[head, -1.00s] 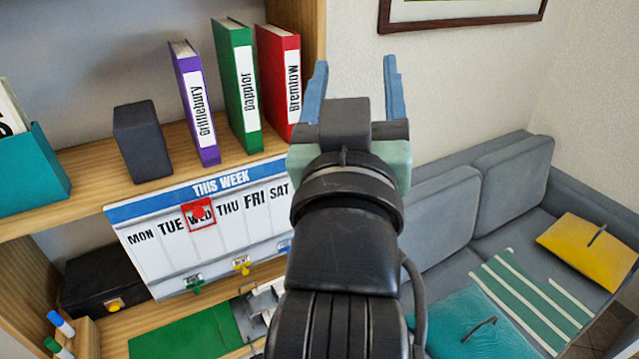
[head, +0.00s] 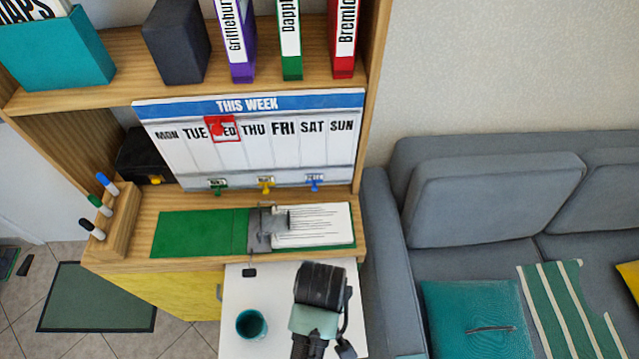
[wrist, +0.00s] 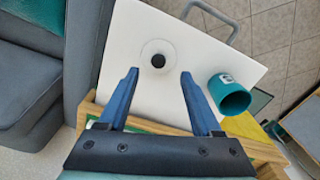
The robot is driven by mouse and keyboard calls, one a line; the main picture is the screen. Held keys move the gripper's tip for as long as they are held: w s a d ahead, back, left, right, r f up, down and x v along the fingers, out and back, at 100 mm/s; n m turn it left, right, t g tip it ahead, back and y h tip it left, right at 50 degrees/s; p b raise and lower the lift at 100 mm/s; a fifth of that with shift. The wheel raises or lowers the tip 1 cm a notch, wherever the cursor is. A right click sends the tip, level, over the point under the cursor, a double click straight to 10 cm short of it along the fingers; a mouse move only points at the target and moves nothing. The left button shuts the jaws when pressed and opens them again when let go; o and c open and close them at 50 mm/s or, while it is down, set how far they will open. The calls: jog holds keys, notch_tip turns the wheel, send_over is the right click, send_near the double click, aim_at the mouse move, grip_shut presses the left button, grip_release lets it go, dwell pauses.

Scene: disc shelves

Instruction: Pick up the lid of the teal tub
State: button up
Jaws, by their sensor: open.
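The teal tub (head: 251,324) stands open and uncovered on a white board (head: 243,290) in front of the shelf. In the wrist view the tub (wrist: 230,97) is right of my fingers, with a pale label on its side. A round pale lid (wrist: 147,47) with a black knob lies flat on the board, apart from the tub. My gripper (wrist: 158,73) is open and empty. Its blue fingers point towards the lid, with the knob roughly centred between them and slightly beyond the tips. The head view hides the lid and my fingertips behind my arm.
A grey sofa (head: 495,200) stands close on the right. The wooden shelf edge (head: 180,262) borders the board, with an open green binder (head: 195,232) on it. A grey handle (wrist: 217,20) sticks out at the board's far edge in the wrist view.

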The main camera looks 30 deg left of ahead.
jog(key=shift+w+a+f, duration=0.1)
jog(key=shift+w+f, duration=0.05)
jog(key=shift+f, duration=1.6)
jog(key=shift+w+a+f, duration=0.1)
jog(key=shift+f, duration=1.6)
jog(key=shift+c, duration=0.2)
grip_shut()
